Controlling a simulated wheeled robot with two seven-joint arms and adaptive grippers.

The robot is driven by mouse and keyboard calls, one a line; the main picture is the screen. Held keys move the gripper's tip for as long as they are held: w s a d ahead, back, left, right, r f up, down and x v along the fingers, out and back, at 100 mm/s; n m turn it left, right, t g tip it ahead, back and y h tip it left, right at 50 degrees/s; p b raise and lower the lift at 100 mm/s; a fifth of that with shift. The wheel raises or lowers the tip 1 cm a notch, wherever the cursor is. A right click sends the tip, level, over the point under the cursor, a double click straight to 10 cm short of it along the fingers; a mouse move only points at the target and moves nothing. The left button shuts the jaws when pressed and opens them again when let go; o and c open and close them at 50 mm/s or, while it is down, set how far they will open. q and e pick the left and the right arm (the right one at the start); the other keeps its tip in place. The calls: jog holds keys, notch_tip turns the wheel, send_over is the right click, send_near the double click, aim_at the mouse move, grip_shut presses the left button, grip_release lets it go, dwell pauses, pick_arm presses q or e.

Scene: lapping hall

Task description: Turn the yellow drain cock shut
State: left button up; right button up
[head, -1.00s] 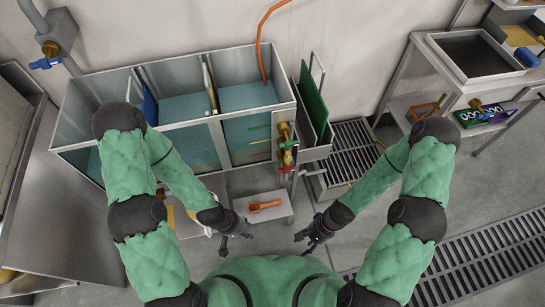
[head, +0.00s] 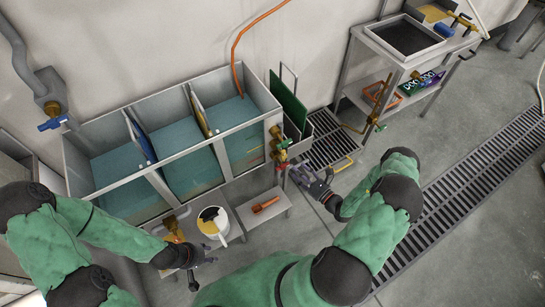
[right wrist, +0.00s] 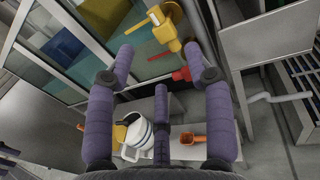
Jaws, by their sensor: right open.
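The yellow drain cock (right wrist: 167,32) is at the top of the right wrist view, on the tank's front, with its lever slanting. A red handle (right wrist: 181,74) is just below it. In the head view the yellow cock (head: 281,154) is small, between a green handle (head: 284,143) and the red one, at the tank's right front corner. My right gripper (head: 306,174) is just below and right of these cocks. In its wrist view its open, empty fingers (right wrist: 161,58) point toward the cock, apart from it. My left gripper (head: 204,268) is open and empty, low by the bucket.
The tank (head: 185,155) has several water-filled compartments. A white bucket (head: 207,229) and an orange scoop (head: 265,204) stand on low stands below. A green board (head: 289,101) stands right of the tank. A steel table (head: 362,50) is further right; open floor lies beyond a drain grate.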

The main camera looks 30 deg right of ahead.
aim_at(284, 157)
jog(key=b+x, duration=0.2)
jog(key=x, duration=0.8)
jog(key=shift+w+f, duration=0.1)
jog(key=shift+w, duration=0.25)
grip_shut()
